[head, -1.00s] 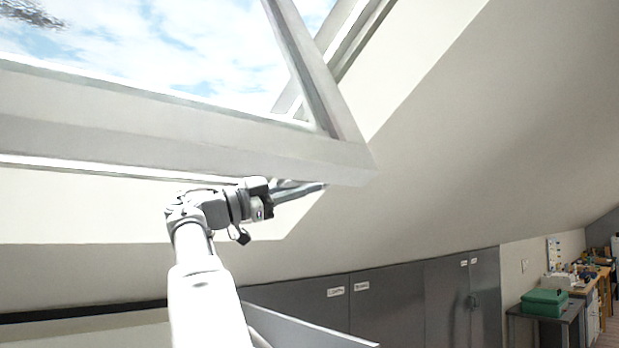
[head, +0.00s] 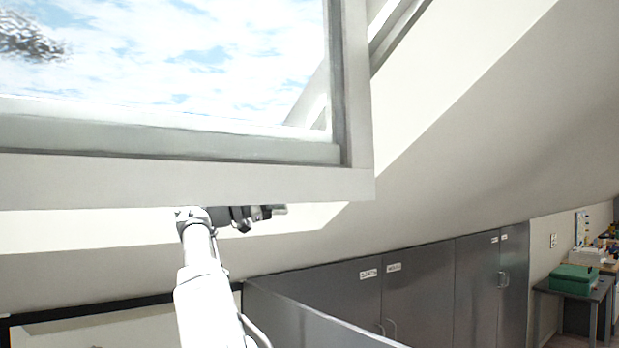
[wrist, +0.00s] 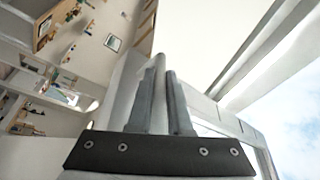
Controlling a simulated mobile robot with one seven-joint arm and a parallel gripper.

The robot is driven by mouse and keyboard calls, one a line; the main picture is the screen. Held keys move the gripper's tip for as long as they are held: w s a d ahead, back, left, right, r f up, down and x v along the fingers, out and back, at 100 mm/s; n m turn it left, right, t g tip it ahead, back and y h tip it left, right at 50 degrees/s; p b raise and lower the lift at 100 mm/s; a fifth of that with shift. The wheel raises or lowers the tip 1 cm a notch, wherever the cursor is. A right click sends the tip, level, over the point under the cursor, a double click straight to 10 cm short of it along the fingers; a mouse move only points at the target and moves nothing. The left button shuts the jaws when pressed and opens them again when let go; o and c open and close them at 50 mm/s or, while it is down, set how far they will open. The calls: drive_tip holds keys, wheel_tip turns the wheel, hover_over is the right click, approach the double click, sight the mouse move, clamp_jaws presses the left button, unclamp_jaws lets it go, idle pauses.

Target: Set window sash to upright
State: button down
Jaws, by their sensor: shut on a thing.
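The window sash (head: 190,182) is a large pale grey frame around glass at the upper left of the head view. Its right side looks near vertical and stands apart from the sloped roof opening behind it. My gripper (head: 283,210) is just under the bottom rail, left of the lower right corner. In the wrist view my gripper (wrist: 163,75) has its two dark fingers close together, shut on the sash. The sash (wrist: 127,85) shows as a pale panel behind the fingers. The exact place of contact is hidden.
Grey cabinets (head: 420,295) with labels stand along the low wall below. A green box (head: 573,279) sits on a small table at the far right. The sloped ceiling (head: 500,150) runs close on the right. Open air shows between sash and cabinets.

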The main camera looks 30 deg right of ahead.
drive_tip(key=shift+w+r+p, duration=0.3)
drive_tip(key=shift+w+p, duration=0.1)
drive_tip(key=shift+w, duration=0.25)
drive_tip(key=c, duration=0.8)
unclamp_jaws()
drive_tip(key=shift+c, duration=0.2)
drive_tip(key=shift+a, duration=0.15)
drive_tip(key=p+v, duration=0.1)
drive_tip(key=v, duration=0.6)
drive_tip(key=shift+w+f, duration=0.1)
drive_tip(key=shift+f, duration=0.05)
